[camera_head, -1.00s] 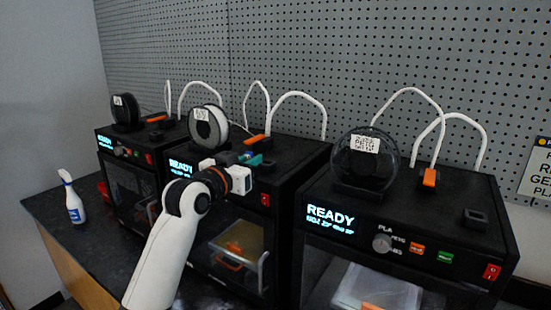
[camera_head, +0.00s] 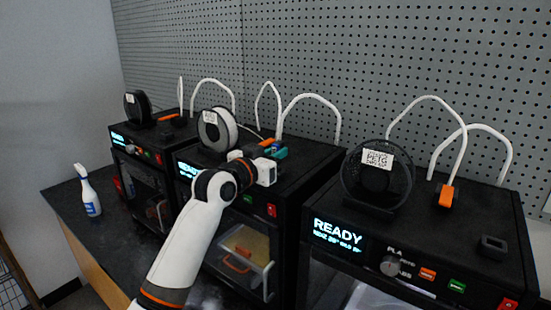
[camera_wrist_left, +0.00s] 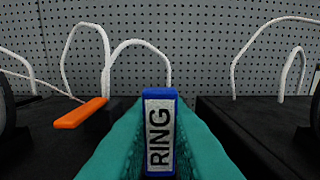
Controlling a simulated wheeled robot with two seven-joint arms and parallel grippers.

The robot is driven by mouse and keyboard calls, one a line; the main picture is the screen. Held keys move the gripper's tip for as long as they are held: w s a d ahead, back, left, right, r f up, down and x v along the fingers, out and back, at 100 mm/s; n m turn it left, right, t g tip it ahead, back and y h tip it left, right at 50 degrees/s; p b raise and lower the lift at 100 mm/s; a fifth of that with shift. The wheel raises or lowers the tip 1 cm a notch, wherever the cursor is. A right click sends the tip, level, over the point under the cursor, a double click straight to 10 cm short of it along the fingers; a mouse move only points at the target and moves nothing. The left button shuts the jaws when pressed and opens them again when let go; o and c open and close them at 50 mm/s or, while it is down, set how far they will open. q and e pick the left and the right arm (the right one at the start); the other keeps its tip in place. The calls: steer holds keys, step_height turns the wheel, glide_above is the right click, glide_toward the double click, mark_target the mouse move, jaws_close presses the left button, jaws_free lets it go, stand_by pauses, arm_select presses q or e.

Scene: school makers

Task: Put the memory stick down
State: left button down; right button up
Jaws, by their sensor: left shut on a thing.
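Whether the stick touches the printer top cannot be told. My right gripper is not in view.
An orange part (camera_wrist_left: 80,113) lies on a printer top left of the fingers. A white spool (camera_head: 217,130) stands left of the gripper. White tubes (camera_head: 312,97) arch behind it. The right printer has a black spool (camera_head: 350,190) and an orange part (camera_head: 446,196). A spray bottle (camera_head: 88,190) stands far left.

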arm_select(q)
steer(key=shift+f, duration=0.75)
steer(key=shift+a+f, duration=0.1)
steer(key=shift+f, duration=0.1)
steer(key=shift+f, duration=0.1)
steer(key=c, duration=1.4)
jaws_free()
